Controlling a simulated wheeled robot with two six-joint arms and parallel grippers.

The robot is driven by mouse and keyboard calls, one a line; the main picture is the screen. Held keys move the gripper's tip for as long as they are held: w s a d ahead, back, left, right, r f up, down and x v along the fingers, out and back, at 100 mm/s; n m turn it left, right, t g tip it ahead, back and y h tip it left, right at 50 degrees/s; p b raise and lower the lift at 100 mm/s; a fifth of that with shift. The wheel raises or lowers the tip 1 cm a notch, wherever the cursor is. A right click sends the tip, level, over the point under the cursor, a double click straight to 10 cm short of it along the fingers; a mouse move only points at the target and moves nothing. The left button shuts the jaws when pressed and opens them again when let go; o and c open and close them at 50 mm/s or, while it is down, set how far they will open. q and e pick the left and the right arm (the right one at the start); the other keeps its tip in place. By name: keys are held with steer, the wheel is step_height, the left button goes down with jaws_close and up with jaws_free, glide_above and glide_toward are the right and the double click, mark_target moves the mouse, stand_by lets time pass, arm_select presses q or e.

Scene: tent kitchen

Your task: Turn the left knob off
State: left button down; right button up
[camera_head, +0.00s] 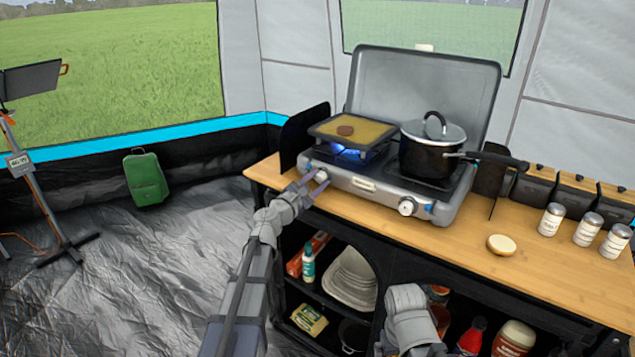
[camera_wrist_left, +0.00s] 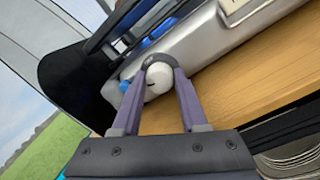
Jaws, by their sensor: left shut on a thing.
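The grey two-burner stove (camera_head: 369,187) stands on the wooden counter with its lid up. My left gripper (camera_head: 313,182) is at its front left corner, shut on the left knob (camera_head: 321,175). In the left wrist view the white left knob (camera_wrist_left: 158,78) sits between the two fingers of the left gripper (camera_wrist_left: 157,88). A blue flame (camera_head: 345,150) shows under the left pan. The right knob (camera_head: 407,206) is free on the stove front. My right arm shows low in the head view; its gripper tips are not visible.
A griddle pan (camera_head: 318,130) with a brown patty is on the left burner. A black pot (camera_head: 422,156) with a lid is on the right burner, its handle pointing right. A bun half (camera_head: 501,245) and several shakers (camera_head: 551,219) stand on the counter at the right.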

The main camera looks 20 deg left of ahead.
arm_select(q)
steer(key=m, duration=0.6)
steer(key=shift+m, duration=0.4)
steer(key=m+h, duration=0.1)
steer(key=m, duration=0.4)
steer(key=shift+f+m, duration=0.1)
steer(key=shift+m, duration=0.2)
steer(key=shift+c, duration=2.2)
jaws_free()
